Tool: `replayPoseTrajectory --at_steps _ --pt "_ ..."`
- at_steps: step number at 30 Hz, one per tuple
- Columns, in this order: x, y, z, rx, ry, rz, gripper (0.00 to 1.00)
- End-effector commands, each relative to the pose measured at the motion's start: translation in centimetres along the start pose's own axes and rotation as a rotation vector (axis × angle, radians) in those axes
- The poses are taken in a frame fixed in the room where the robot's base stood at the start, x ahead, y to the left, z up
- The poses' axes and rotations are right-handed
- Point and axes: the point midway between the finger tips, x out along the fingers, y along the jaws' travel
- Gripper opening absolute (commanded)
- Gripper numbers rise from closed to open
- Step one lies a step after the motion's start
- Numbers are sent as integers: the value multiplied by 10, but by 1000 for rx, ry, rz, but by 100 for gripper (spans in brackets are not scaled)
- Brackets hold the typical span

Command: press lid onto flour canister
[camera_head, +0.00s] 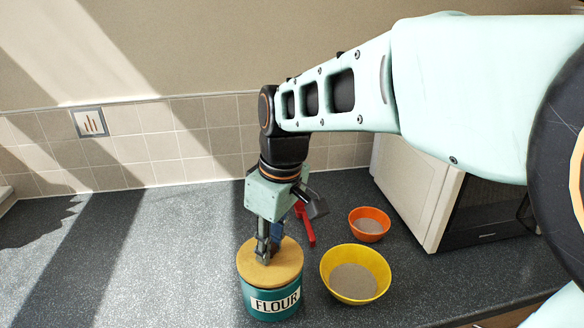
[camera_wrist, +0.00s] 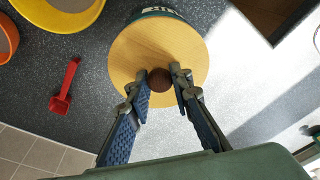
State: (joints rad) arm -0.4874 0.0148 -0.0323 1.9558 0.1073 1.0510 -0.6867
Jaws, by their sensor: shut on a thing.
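The flour canister (camera_head: 272,303) is teal with a white FLOUR label and stands on the dark speckled counter. The round wooden lid (camera_head: 288,262) lies over its top; in the wrist view the lid (camera_wrist: 188,48) covers nearly all of the canister (camera_wrist: 157,12). I cannot tell whether the lid is fully seated. My gripper (camera_head: 264,254) points down over the lid. In the wrist view my gripper (camera_wrist: 161,84) is shut on the lid's dark brown knob (camera_wrist: 160,79), one finger on each side.
A yellow bowl (camera_head: 327,270) and a smaller orange bowl (camera_head: 382,234), both with greyish contents, stand to the right. A red scoop (camera_wrist: 66,85) lies behind the canister. A microwave (camera_head: 415,190) stands at the back right. The counter (camera_head: 130,255) at left is clear.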

Motion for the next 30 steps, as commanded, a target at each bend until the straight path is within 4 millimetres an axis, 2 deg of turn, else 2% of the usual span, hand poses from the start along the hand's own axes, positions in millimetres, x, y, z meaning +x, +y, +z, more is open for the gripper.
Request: replayPoseTrajectory --at_steps 30 --pt "5 0 1 0 0 0 0"
